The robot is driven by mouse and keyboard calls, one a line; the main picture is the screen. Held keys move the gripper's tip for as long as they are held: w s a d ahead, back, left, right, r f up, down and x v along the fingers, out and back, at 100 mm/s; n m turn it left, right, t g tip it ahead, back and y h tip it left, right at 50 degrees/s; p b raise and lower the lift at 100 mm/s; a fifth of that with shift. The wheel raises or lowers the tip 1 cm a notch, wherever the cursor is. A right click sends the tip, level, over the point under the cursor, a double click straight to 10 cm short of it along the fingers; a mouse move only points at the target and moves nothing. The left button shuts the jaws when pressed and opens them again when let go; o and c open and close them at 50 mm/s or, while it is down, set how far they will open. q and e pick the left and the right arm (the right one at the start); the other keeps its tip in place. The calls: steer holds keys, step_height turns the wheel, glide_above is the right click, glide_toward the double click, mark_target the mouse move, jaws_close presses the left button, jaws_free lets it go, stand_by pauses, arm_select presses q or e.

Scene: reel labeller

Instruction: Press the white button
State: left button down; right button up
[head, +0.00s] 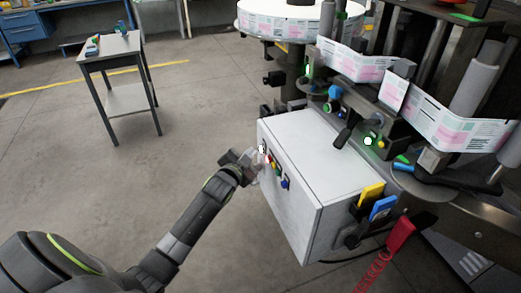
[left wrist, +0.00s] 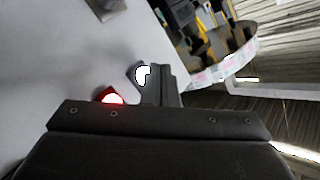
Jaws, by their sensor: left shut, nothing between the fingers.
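The white button (head: 262,149) sits at the far end of the row of buttons on the front face of the grey control box (head: 287,202). In the left wrist view the white button (left wrist: 142,75) glows, and part of it is hidden by my fingers. My left gripper (head: 255,164) is shut and empty, close to the box face at the white and red buttons. In the left wrist view its closed fingertips (left wrist: 162,84) are right beside the white button. I cannot tell whether they touch it. My right gripper is not in view.
A lit red button (left wrist: 112,97) is close beside the fingers. A blue button (head: 285,184) is further along the row. The labelling machine with its label web (head: 348,60) stands behind the box. A small table (head: 110,47) stands at the back left. Floor between is clear.

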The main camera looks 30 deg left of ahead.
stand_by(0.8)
arm_select(q)
steer(key=shift+w+d, duration=0.3)
steer(key=shift+w+d, duration=0.3)
steer(key=shift+w, duration=0.1)
stand_by(0.7)
steer(key=shift+s+a+r, duration=0.1)
steer(key=shift+s+a, duration=0.05)
stand_by(0.3)
steer(key=shift+s+a+p, duration=0.45)
steer(key=shift+s+p, duration=0.1)
